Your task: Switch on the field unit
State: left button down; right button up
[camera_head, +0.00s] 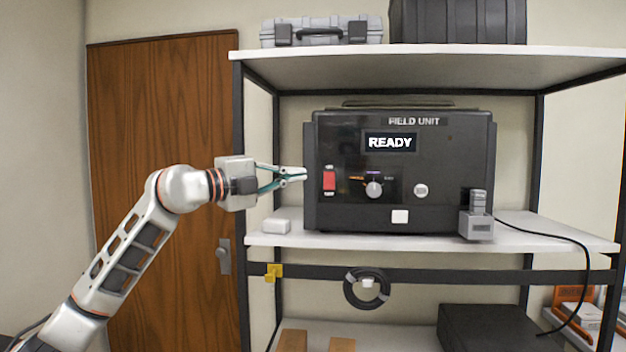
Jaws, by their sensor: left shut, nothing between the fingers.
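The field unit (450,165) is a black box on the middle shelf, with "FIELD UNIT" lettered at its top. Its display (389,142) is lit and reads "READY". A red switch (329,181) sits at the left of its front face, with a round knob (374,189) and a white round button (421,190) to the right. My left gripper (304,174) is shut and empty. Its fingertips point right and appear just left of the red switch; I cannot tell whether they touch the unit. My right gripper is not in view.
A grey holder (477,224) with a device in it stands at the unit's right front corner, its cable hanging down. The upper shelf (430,62) and the left post (239,130) bound the space.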

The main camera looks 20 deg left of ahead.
pick_arm(q)
jog(key=shift+s+a+r, duration=0.1)
jog(key=shift+s+a, duration=0.1)
jog(key=shift+s, duration=0.35)
jog(key=shift+s+a+r, duration=0.1)
jog(key=shift+s+a, duration=0.1)
jog(key=shift+s, duration=0.3)
